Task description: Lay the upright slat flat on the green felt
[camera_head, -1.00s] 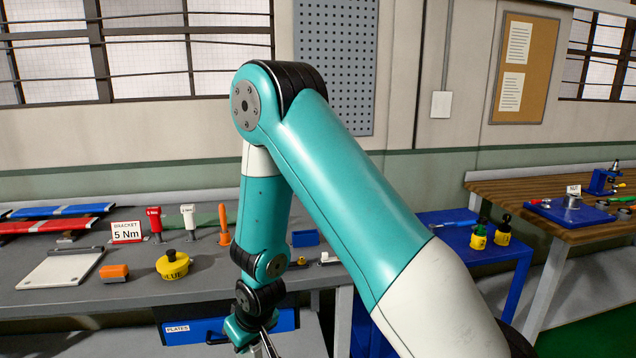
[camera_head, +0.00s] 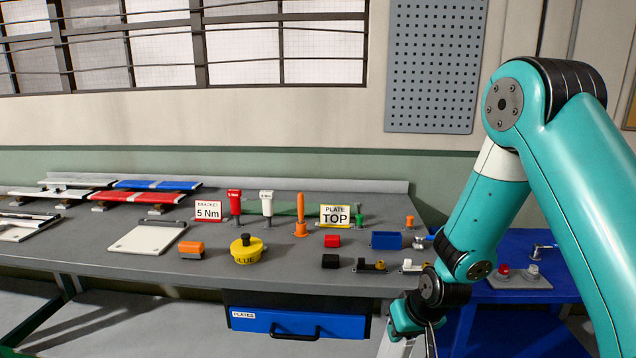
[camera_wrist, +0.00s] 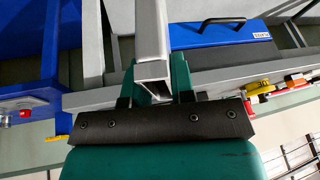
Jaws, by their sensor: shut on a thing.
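My gripper (camera_head: 418,338) is at the bottom right of the head view, in front of the grey bench. In the wrist view my gripper (camera_wrist: 154,88) is shut on a light grey, square-edged slat (camera_wrist: 151,40). The slat's hollow end lies between the fingers and its length runs away up the picture. In the head view only a short pale piece of the slat (camera_head: 393,346) shows beside the gripper, cut off by the lower edge. I cannot tell its exact tilt.
A blue drawer (camera_head: 290,324) hangs below. A blue table (camera_head: 505,292) stands right.

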